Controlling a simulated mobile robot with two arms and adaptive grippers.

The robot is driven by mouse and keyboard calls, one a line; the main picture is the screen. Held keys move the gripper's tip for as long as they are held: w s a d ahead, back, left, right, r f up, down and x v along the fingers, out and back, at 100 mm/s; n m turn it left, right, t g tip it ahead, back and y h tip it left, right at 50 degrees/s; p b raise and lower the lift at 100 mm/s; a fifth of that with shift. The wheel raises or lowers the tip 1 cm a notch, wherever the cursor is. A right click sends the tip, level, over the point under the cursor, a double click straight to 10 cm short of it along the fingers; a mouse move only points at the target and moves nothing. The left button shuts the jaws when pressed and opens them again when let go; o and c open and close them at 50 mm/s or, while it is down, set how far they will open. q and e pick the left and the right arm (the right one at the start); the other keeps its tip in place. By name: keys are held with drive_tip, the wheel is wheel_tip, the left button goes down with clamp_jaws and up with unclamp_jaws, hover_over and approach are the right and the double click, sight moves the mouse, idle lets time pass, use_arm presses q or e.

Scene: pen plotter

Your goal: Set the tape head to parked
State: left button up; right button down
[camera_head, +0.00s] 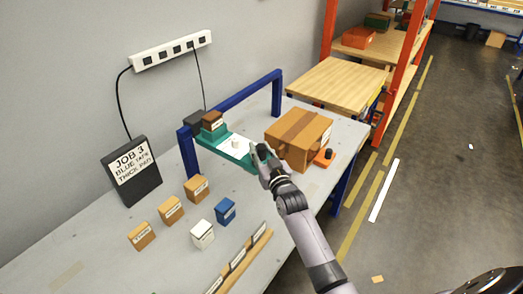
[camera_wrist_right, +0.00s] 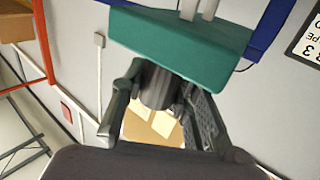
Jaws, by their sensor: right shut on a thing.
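A teal machine (camera_head: 238,150) with a white bed stands on the grey table, with a dark red and green block (camera_head: 212,122) at its far left end. I cannot tell which part is the tape head. My right gripper (camera_head: 262,155) is at the machine's near right end. In the right wrist view the teal body (camera_wrist_right: 180,48) is close above, and my right gripper (camera_wrist_right: 160,105) is shut on a dark grey round knob (camera_wrist_right: 158,85) at that end. The fingers partly hide the knob. My left gripper is not in view.
A large cardboard box (camera_head: 300,135) and a small orange and black item (camera_head: 324,157) stand right of the machine. Several small boxes, including a blue one (camera_head: 225,211), stand nearer. A blue frame (camera_head: 235,98) and a black job sign (camera_head: 132,172) are behind.

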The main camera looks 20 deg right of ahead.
drive_tip(key=shift+a+f, duration=0.15)
drive_tip(key=shift+a, duration=0.05)
drive_tip(key=c, duration=1.7)
unclamp_jaws()
drive_tip(key=o, duration=0.4)
drive_tip(key=shift+s+a, duration=0.15)
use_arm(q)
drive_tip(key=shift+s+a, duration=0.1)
use_arm(e)
drive_tip(key=shift+o, duration=0.4)
drive_tip(key=shift+d, duration=0.2)
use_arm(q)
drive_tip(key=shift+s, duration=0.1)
use_arm(e)
drive_tip(key=s, duration=1.2)
drive_tip(key=shift+a, duration=0.4)
